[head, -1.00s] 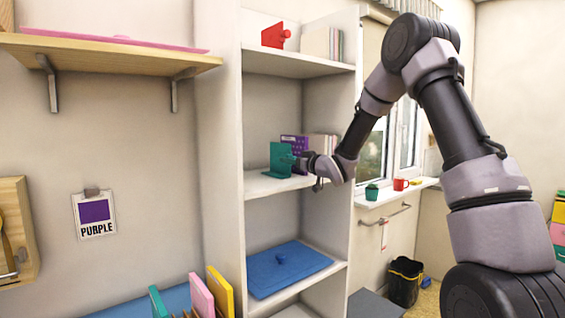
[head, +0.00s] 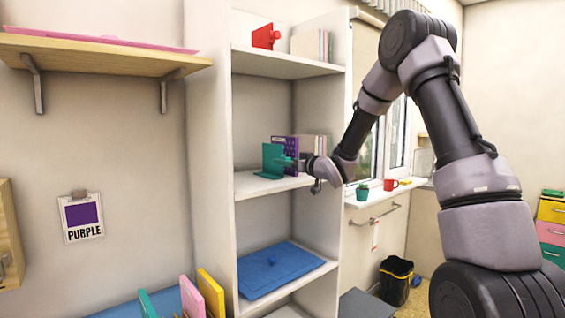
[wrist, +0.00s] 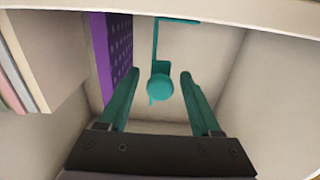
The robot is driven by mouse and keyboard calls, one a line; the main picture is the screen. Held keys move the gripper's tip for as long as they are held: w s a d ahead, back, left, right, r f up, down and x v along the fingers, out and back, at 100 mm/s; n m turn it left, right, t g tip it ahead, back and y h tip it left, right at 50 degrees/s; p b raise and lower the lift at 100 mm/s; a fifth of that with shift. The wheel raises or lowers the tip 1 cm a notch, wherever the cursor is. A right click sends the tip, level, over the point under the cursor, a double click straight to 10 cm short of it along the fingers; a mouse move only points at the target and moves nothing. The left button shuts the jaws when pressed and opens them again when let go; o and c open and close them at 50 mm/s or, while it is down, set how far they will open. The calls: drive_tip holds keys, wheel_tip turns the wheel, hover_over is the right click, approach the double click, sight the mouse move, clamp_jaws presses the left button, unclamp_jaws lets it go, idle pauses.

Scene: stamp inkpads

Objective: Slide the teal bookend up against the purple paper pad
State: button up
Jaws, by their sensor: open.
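The teal bookend (head: 271,160) stands upright on the middle shelf in the head view. The purple paper pad (head: 291,143) stands just behind it and to its right, partly hidden by it. In the wrist view the bookend (wrist: 176,20) shows with its round knob (wrist: 160,88), and the dotted purple pad (wrist: 103,58) is to its left with a gap between them. My gripper (wrist: 160,76) is open, its two teal fingers on either side of the knob, with space showing on both sides. In the head view my gripper (head: 299,162) is at the bookend's right side.
Pale books (head: 315,147) stand beside the pad. The upper shelf holds a red bookend (head: 265,37), and the lower one a blue mat (head: 285,275). A wall card (head: 84,215) reads PURPLE. The cabinet's side wall is left of the bookend, with bare shelf between.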

drive_tip(key=v, duration=0.8)
drive_tip(key=shift+s, duration=0.15)
drive_tip(key=shift+d, duration=0.1)
